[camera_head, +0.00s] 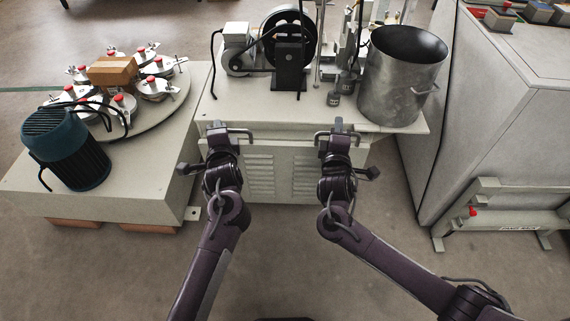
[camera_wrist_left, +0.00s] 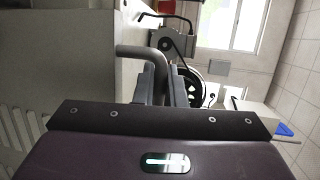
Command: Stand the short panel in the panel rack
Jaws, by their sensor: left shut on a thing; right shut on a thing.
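A pale grey louvred panel (camera_head: 288,165), seemingly the short panel, is upright at the front of the machine bench. My left gripper (camera_head: 218,130) is shut on a bent grey bar handle (camera_head: 241,131) near its upper left. The left wrist view shows this handle (camera_wrist_left: 142,51) between the fingers (camera_wrist_left: 160,85). My right gripper (camera_head: 338,131) is shut on a similar handle (camera_head: 321,137) near the upper right. The handles' attachment is partly hidden, and I cannot tell whether the panel is free of the bench. The panel rack (camera_head: 505,218), a low pale frame with a label, stands at the far right.
The bench (camera_head: 400,126) carries a flywheel machine (camera_head: 288,45) and a metal pot (camera_head: 400,80). A low table (camera_head: 150,195) with a round clamp plate and a dark motor (camera_head: 65,148) stands left. A large grey cabinet (camera_head: 500,110) stands right, behind the rack. Floor in front is clear.

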